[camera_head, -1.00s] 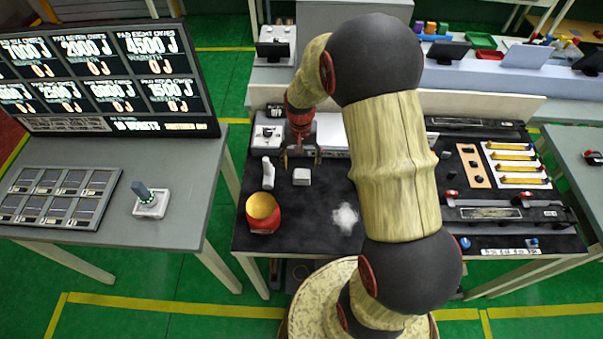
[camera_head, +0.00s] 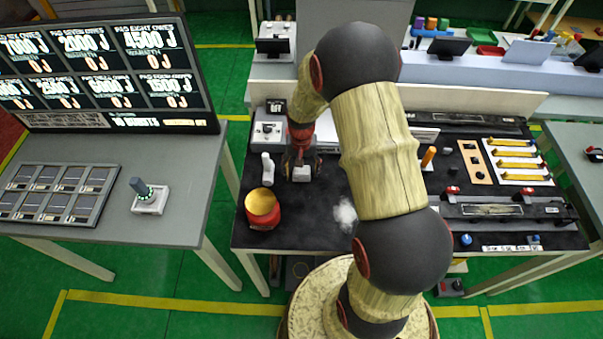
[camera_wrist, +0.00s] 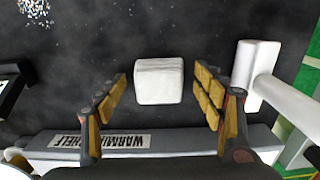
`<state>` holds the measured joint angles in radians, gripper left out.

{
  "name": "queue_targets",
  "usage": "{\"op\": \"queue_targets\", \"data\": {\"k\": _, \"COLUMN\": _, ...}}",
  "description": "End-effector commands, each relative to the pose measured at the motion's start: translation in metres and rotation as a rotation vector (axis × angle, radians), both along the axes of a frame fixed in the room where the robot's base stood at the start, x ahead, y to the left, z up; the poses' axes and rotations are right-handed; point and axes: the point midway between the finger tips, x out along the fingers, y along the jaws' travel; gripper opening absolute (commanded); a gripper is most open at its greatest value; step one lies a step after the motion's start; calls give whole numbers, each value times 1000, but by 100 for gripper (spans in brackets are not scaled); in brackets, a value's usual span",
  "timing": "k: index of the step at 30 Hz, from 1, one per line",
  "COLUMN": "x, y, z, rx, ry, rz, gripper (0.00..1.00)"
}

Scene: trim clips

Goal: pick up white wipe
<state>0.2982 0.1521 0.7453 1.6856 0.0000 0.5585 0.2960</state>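The white wipe (camera_wrist: 159,82) is a small white block on the black table mat. In the wrist view it lies between the two spread fingers of my gripper (camera_wrist: 162,95), with a gap on each side. My gripper is open and empty, pointing down over the wipe.
A white T-shaped piece (camera_wrist: 258,75) stands close beside the right finger; it also shows in the head view (camera_head: 267,169). A red pot with a gold top (camera_head: 262,208) is nearer the front. A white speckled patch (camera_head: 344,214) lies to the right. A grey "WARM SHELF" bar (camera_wrist: 110,141) runs behind.

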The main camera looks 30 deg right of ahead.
Motion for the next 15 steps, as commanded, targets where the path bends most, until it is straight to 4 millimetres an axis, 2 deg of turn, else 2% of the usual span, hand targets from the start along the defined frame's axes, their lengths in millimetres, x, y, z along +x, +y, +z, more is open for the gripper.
{"op": "queue_targets", "data": {"k": 15, "x": 0, "y": 0, "z": 0, "rx": 0, "ry": 0, "rz": 0, "gripper": 37}}
